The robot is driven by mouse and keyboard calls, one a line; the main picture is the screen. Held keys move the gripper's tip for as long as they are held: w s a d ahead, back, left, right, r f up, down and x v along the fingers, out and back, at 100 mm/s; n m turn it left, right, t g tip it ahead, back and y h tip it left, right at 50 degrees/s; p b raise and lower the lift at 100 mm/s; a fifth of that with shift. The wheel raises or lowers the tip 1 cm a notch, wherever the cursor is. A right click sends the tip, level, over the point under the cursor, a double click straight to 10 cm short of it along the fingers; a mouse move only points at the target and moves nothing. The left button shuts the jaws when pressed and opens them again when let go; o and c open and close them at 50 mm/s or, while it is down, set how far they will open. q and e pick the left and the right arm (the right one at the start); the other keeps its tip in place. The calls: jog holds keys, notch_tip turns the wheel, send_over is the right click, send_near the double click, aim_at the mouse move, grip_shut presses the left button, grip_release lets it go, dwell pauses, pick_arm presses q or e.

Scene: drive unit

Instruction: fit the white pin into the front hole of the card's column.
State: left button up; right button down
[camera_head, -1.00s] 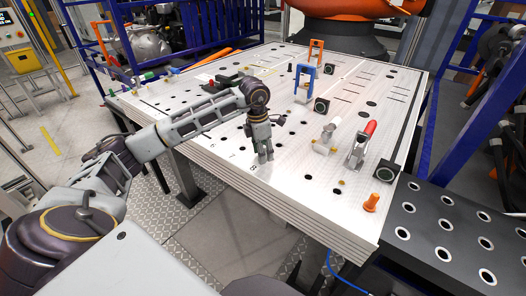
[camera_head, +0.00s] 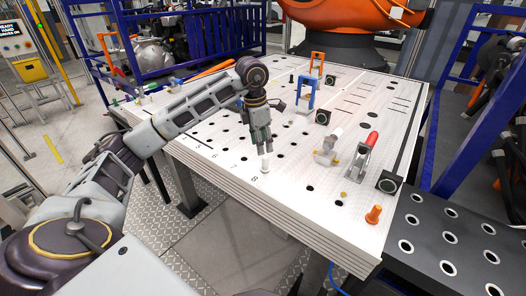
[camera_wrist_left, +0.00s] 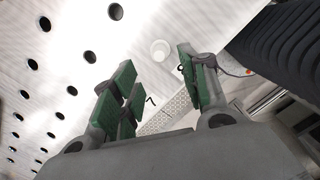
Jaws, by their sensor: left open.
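The white pin (camera_head: 265,164) stands upright near the front edge of the perforated white table (camera_head: 300,215), by the printed 8. In the left wrist view the white pin (camera_wrist_left: 160,48) shows as a round top beyond the gap between my fingers. My left gripper (camera_head: 260,149) is just above the pin, pointing down. Its green-padded fingers (camera_wrist_left: 156,75) are spread and hold nothing. I cannot tell how deep the pin sits in a hole. I cannot make out a card. My right gripper is not in view.
To the right stand a red-handled clamp (camera_head: 364,155), a white-tipped clamp (camera_head: 327,150) and an orange pin (camera_head: 374,214). A blue bracket (camera_head: 305,94) stands farther back. Several bare holes lie left of the pin. A black perforated bench (camera_head: 430,225) adjoins at right.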

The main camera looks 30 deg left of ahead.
pick_arm(q)
jog(key=shift+s+a+r, duration=0.1)
jog(key=shift+s+r, duration=0.05)
jog(key=shift+r, duration=1.35)
